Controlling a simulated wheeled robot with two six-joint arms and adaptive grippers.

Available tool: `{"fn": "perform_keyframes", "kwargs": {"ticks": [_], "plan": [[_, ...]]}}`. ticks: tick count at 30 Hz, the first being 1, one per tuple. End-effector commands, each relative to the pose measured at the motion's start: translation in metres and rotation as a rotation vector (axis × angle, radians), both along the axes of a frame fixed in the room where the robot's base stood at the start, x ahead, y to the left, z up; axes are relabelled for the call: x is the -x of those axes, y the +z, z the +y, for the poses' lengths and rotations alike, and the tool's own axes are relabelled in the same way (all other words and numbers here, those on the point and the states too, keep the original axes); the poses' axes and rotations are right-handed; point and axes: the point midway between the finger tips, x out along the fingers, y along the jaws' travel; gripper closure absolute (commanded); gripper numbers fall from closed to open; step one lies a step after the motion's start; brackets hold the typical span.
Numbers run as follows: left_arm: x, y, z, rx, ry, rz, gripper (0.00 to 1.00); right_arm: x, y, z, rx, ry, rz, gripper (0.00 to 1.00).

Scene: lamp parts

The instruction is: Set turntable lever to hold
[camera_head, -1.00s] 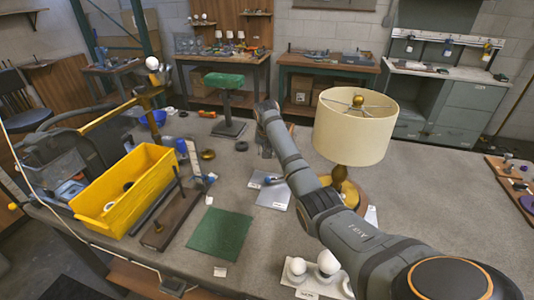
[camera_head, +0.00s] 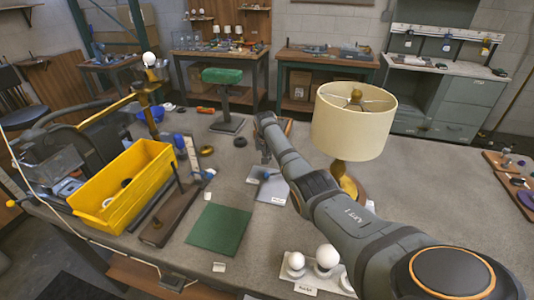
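A cream-shaded lamp (camera_head: 352,122) stands upright on a brass and wood base, partly behind my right arm. I cannot clearly make out a turntable or its lever; the lamp's foot is largely hidden by the arm. A grey plate (camera_head: 272,190) with a white label lies left of the arm, and a small blue-tipped piece shows at its upper edge. My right arm reaches from the lower right across the table. Its gripper (camera_head: 265,157) points down just beyond the grey plate; its fingers are too small to read. My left gripper is not in view.
A yellow bin (camera_head: 110,211), a wooden board (camera_head: 160,222) with upright rods and a green mat (camera_head: 219,229) occupy the left. White bulbs stand on a labelled holder (camera_head: 310,278) in front. A green-topped stand (camera_head: 225,76) is behind.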

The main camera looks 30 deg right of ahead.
Motion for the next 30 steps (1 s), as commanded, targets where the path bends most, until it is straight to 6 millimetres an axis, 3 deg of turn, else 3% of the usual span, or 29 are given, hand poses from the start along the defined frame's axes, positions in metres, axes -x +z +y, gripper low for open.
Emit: {"fn": "perform_keyframes", "kwargs": {"ticks": [4, 6, 15, 30], "plan": [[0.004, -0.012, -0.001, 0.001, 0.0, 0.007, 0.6, -0.005, -0.019, -0.003, 0.0, 0.0, 0.0, 1.0], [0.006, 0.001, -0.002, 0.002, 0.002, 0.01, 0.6, -0.001, -0.015, -0.001, 0.002, 0.002, 0.0, 1.0], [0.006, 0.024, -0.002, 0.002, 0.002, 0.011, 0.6, 0.02, -0.02, 0.015, 0.002, 0.001, 0.0, 1.0], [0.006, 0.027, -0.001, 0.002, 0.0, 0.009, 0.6, 0.027, -0.024, 0.021, 0.001, 0.0, -0.001, 1.0]]}}
